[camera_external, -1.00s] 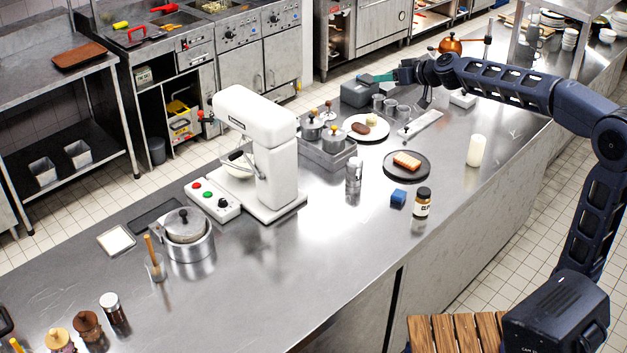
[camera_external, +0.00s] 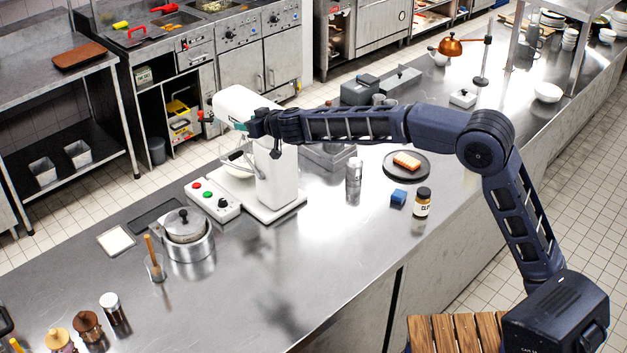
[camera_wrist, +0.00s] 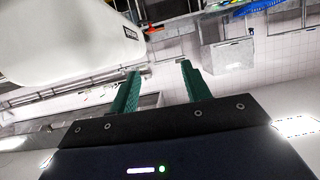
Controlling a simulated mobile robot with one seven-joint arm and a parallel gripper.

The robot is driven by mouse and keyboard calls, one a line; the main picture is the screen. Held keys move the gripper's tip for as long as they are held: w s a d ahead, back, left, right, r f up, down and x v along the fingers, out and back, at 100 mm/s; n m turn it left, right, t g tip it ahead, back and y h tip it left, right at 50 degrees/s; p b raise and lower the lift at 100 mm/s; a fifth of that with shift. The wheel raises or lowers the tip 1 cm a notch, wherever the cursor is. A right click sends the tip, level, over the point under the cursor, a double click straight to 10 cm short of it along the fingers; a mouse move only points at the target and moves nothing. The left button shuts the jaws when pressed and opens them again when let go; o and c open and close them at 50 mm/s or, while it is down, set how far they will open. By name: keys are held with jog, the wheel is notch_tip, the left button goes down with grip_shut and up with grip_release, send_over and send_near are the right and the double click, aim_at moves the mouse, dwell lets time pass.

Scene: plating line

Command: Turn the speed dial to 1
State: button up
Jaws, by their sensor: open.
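A control box (camera_external: 206,199) with a red button, a green button and a black dial (camera_external: 222,203) lies on the steel counter in front of the white stand mixer (camera_external: 278,175). The dial's setting is too small to read. My gripper (camera_wrist: 160,82) is open and empty, its two green fingers apart in the wrist view. In the external view my wrist is up beside the mixer's head, above and to the right of the control box, and the fingers are hard to make out. The mixer's head (camera_wrist: 65,40) fills the upper left of the wrist view. The dial is not in the wrist view.
A steel shaker (camera_external: 354,172), a blue sponge (camera_external: 398,197), a labelled jar (camera_external: 422,203) and a dark plate (camera_external: 420,172) with food stand right of the mixer. The front middle of the counter is clear.

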jog(key=s+a+f, duration=0.3)
jog(key=a+f, duration=0.1)
send_near(223, 201)
jog(key=shift+x, duration=4.2)
jog(key=shift+r, duration=0.1)
jog(key=shift+h, duration=0.3)
jog(key=c, duration=1)
